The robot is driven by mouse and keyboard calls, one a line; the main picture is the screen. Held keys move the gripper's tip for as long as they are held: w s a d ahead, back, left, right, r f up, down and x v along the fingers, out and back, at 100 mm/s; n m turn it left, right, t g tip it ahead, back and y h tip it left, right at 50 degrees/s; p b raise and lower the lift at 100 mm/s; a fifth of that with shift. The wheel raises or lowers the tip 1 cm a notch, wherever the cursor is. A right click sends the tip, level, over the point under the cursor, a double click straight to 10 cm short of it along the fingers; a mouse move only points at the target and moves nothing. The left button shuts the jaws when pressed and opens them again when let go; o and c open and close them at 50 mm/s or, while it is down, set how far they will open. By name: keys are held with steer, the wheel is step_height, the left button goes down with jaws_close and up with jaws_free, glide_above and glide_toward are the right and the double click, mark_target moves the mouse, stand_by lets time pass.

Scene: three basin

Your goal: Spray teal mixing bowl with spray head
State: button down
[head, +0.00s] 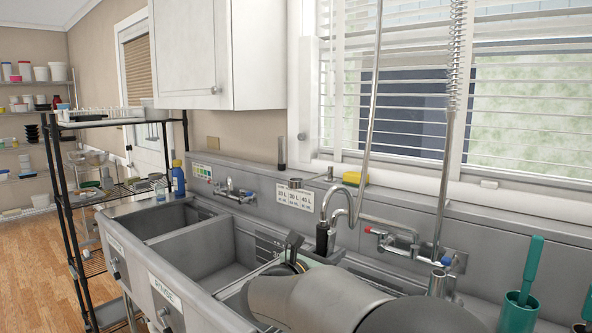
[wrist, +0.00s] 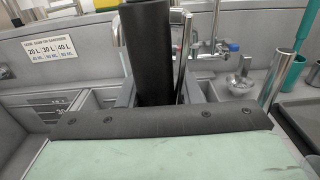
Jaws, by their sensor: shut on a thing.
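The spray head (head: 323,238) is a dark, upright piece at the end of a metal hose that arches over the sink. My gripper (head: 312,247) is at it, low over the right part of the sink, and is shut on it. In the wrist view a thick black upright cylinder (wrist: 150,50) stands just beyond the pale green, dark-edged body of my gripper; I cannot tell whether it is the spray head's handle. I cannot make out the teal mixing bowl in either view; my arm covers the right part of the sink in the head view.
The left basin (head: 160,218) and the rinse basin (head: 200,250) look empty. Taps (head: 398,241) line the back wall. A yellow sponge (head: 355,179) lies on the ledge. A teal utensil holder (head: 518,314) stands at right. A wire rack (head: 62,190) stands left.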

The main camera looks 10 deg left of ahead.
stand_by(0.3)
steer(key=w+a+p, duration=0.1)
steer(key=w+p, duration=0.2)
steer(key=w, duration=0.4)
steer(key=shift+a, duration=0.2)
stand_by(0.6)
steer(key=shift+s+d+b, duration=0.6)
steer(key=shift+s+d, duration=0.1)
steer(key=shift+d, duration=0.35)
steer(key=shift+s+d+b, duration=0.55)
steer(key=shift+s+d, duration=0.15)
steer(key=shift+d, duration=0.35)
steer(key=shift+d, duration=0.1)
steer(key=s+d, duration=0.1)
steer(key=d+b, duration=0.1)
steer(key=s+d+b, duration=0.1)
steer(key=d, duration=0.1)
steer(key=shift+s, duration=0.35)
